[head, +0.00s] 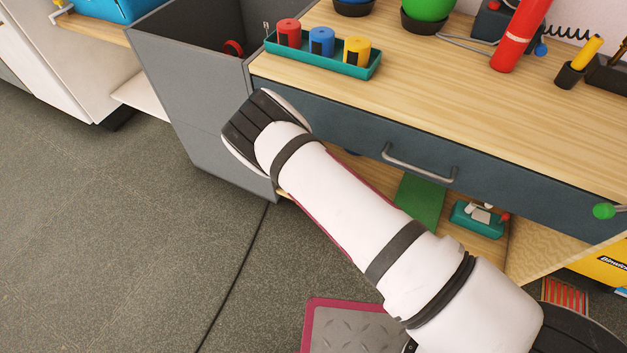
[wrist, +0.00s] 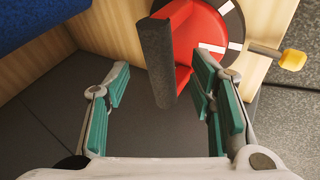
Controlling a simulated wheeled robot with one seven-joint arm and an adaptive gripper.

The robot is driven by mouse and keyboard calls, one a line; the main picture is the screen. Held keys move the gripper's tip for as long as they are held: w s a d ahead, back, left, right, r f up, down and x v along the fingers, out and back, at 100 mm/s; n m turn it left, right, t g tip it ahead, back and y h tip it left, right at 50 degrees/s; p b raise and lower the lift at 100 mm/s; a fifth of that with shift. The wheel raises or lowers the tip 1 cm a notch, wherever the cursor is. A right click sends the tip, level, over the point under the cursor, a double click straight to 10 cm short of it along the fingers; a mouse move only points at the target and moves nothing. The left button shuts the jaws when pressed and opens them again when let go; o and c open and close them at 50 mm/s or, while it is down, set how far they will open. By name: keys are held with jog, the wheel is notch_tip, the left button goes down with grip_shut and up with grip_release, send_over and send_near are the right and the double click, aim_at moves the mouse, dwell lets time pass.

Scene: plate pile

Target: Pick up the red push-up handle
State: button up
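The red push-up handle (wrist: 198,35) shows in the wrist view, with a red body and a dark grey grip bar (wrist: 157,65). It is upper right of centre, against a pale wooden surface. My gripper (wrist: 162,80) is open, with teal pads on both fingers. The grip bar appears in the gap between the fingertips, closer to the right finger. I see no clear contact, and the depth is hard to judge. In the head view a small red curved part (head: 234,47) shows inside the grey bin; it may be the handle. My gripper's fingers are hidden there behind my wrist.
A grey bin (head: 190,110) stands left of the wooden worktop (head: 440,95). A teal tray (head: 362,70) with coloured cylinders sits near the worktop's corner. In the wrist view, a black disc with white marks (wrist: 236,20) and a yellow-ended rod (wrist: 292,59) are beside the handle.

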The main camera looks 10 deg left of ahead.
grip_shut()
jog(key=shift+r, duration=0.1)
